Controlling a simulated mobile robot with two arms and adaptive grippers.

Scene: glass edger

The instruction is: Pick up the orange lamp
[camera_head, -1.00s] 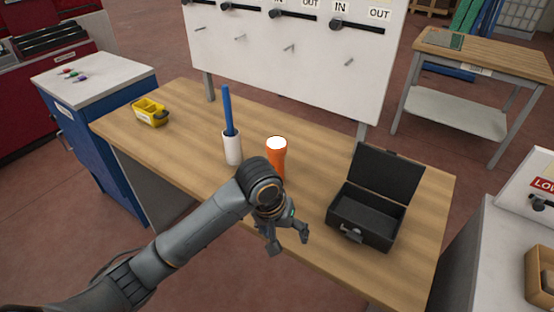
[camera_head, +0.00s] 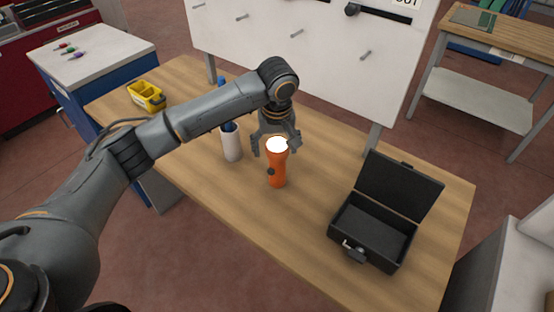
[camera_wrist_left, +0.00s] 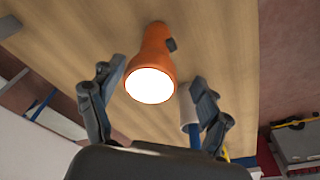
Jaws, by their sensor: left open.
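The orange lamp (camera_head: 277,166) is a flashlight that stands upright on the wooden table, its lit white lens facing up. My left gripper (camera_head: 275,143) is open above and around the lamp's head, with a finger to each side. I cannot tell from the head view whether it touches the lamp. In the left wrist view the lamp (camera_wrist_left: 153,66) lies ahead, between and beyond the two open fingers (camera_wrist_left: 152,92), and nothing is held. My right gripper is not in view.
A white cup (camera_head: 231,144) with a blue stick stands close left of the lamp. An open black case (camera_head: 372,230) is to the right. A yellow bin (camera_head: 147,96) sits at the table's left end. A white board (camera_head: 300,40) rises behind. The table front is clear.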

